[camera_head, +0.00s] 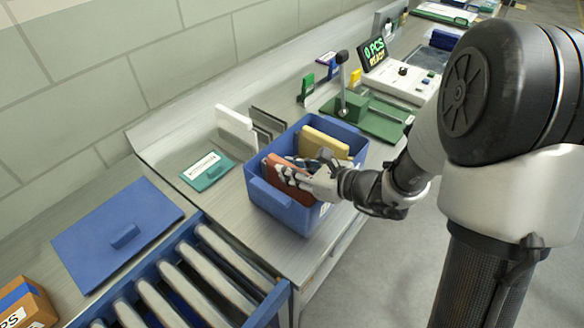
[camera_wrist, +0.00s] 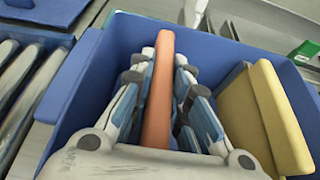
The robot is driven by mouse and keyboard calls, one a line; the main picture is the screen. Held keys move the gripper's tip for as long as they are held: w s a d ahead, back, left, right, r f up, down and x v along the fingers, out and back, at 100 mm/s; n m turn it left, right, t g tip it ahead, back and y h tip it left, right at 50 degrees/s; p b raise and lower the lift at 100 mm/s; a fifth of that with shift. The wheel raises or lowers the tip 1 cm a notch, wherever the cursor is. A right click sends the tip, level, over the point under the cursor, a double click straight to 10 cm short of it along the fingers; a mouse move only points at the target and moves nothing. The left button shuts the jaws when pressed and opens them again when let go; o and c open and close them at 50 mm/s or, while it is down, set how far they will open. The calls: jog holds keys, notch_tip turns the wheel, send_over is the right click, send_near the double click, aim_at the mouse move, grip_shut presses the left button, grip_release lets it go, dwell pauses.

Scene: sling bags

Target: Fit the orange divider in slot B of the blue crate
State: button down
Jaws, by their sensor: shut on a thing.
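The blue crate (camera_head: 277,206) stands on the grey bench in the head view, and its wall (camera_wrist: 75,87) fills much of the wrist view. My gripper (camera_head: 290,177) is inside the crate's opening, shut on the orange divider (camera_head: 279,185). In the wrist view the divider (camera_wrist: 160,85) stands on edge between the two fingers of my gripper (camera_wrist: 163,80). Yellow dividers (camera_wrist: 275,110) stand in the crate to the right of it; they also show in the head view (camera_head: 322,142). The divider's lower edge and the slot markings are hidden.
A white panel (camera_head: 235,130) and a dark panel (camera_head: 268,122) stand behind the crate. A teal clipboard (camera_head: 207,171) lies to its left. A roller conveyor (camera_head: 190,265) and a blue lid (camera_head: 115,232) are at the lower left. A green fixture (camera_head: 365,115) stands to the right.

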jog(key=c, duration=1.4)
grip_release()
jog(key=shift+c, duration=0.2)
jog(key=v, duration=1.2)
jog(key=s+a+r+n+g+h, duration=0.1)
jog(key=s+a+n+g, duration=0.2)
jog(key=s+n, duration=0.35)
jog(key=s+a+r+n+g+h, duration=0.1)
jog(key=s+a+n+g, duration=0.15)
jog(key=s+n, duration=0.4)
jog(key=s+d+r+n+t+h, duration=0.1)
jog(key=s+d+r+n+h, duration=0.1)
jog(key=s+d+n+h, duration=0.1)
jog(key=s+d+r+n+t+h, duration=0.1)
jog(key=s+d+r+n+h, duration=0.1)
jog(key=d+n+h, duration=0.3)
jog(key=d+n, duration=0.3)
jog(key=n, duration=0.1)
jog(key=shift+s+n+h, duration=0.3)
jog(key=shift+s+h, duration=0.1)
